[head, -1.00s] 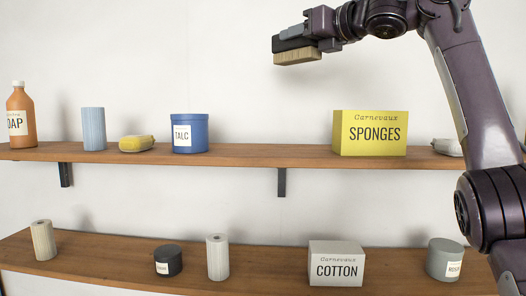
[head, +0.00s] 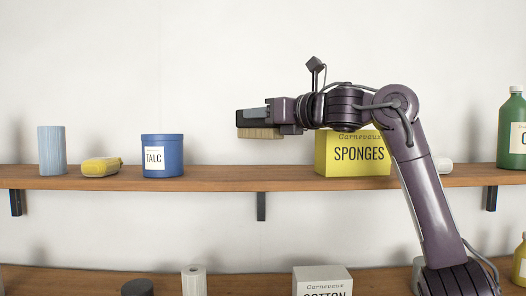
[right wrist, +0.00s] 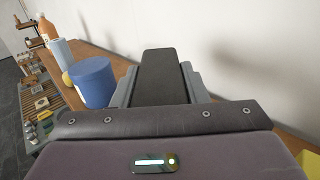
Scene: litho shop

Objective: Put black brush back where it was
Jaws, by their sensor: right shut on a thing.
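My right gripper (head: 276,117) is shut on the black brush (head: 250,115). The brush has a black back and pale tan bristles, and it is held level with the bristles facing down. It hangs in the air above the upper shelf (head: 240,178), over the clear stretch between the blue talc tin and the yellow sponges box. In the right wrist view the black back of the brush (right wrist: 162,78) lies between the grey fingers. My left gripper is not in view.
The talc tin (head: 162,155) stands left of the brush, and the sponges box (head: 340,158) stands right, partly behind my arm. A yellow item (head: 101,167) and a blue ribbed cylinder (head: 52,150) are farther left. A green bottle (head: 511,130) stands far right.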

